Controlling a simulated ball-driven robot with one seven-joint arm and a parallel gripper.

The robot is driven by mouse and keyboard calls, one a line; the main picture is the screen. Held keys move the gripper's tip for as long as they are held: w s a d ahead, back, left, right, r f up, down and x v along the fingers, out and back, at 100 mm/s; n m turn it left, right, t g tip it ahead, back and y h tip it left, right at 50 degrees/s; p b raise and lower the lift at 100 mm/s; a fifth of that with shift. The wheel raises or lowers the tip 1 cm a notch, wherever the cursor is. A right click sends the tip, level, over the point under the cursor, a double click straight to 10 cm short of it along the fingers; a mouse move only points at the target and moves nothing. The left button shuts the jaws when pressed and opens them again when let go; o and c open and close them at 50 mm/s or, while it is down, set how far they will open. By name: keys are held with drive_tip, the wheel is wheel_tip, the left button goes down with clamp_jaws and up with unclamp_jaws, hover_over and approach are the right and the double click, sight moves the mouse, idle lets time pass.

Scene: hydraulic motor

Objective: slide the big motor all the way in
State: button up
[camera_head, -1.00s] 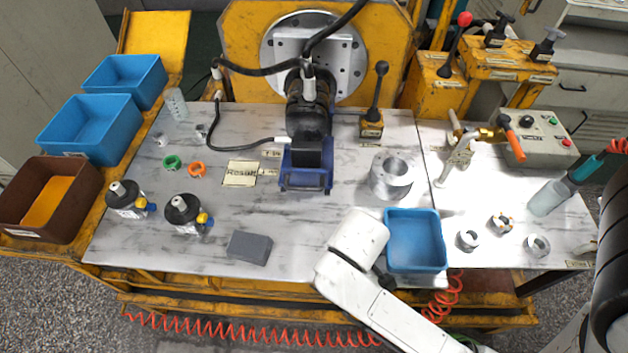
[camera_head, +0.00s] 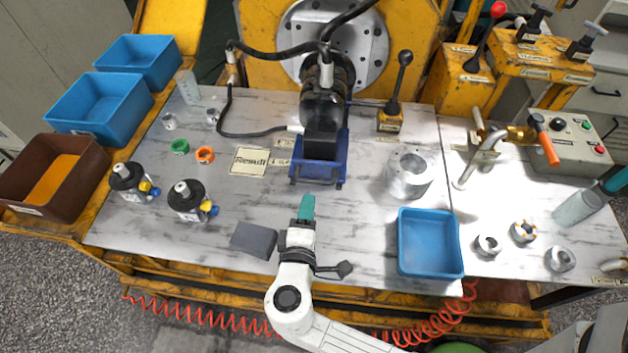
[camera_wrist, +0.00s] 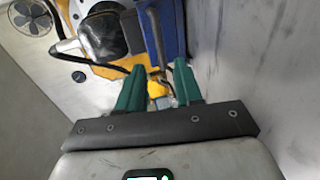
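The big black motor (camera_head: 326,98) lies on a blue cradle (camera_head: 318,172), pointing at the round grey flange plate (camera_head: 335,45) on the yellow frame. I cannot tell whether a gap is left between motor and plate. The motor (camera_wrist: 104,34) and the blue cradle (camera_wrist: 172,30) also show in the wrist view, ahead of the fingers. My gripper (camera_head: 307,205) is in front of the cradle's near end, apart from it. In the wrist view its two green fingers (camera_wrist: 159,68) stand apart with nothing held between them.
A lever on a yellow base (camera_head: 390,118) and a metal ring (camera_head: 409,172) stand right of the cradle. Black hoses (camera_head: 270,46) run to the motor.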

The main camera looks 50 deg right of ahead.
sight(314, 180)
drive_tip(key=x, duration=0.9)
drive_tip(key=shift+w+d+f, duration=0.1)
drive_tip(key=shift+w+d, duration=0.05)
drive_tip(key=shift+d, duration=0.15)
drive_tip(key=shift+c, duration=0.3)
clamp_jaws()
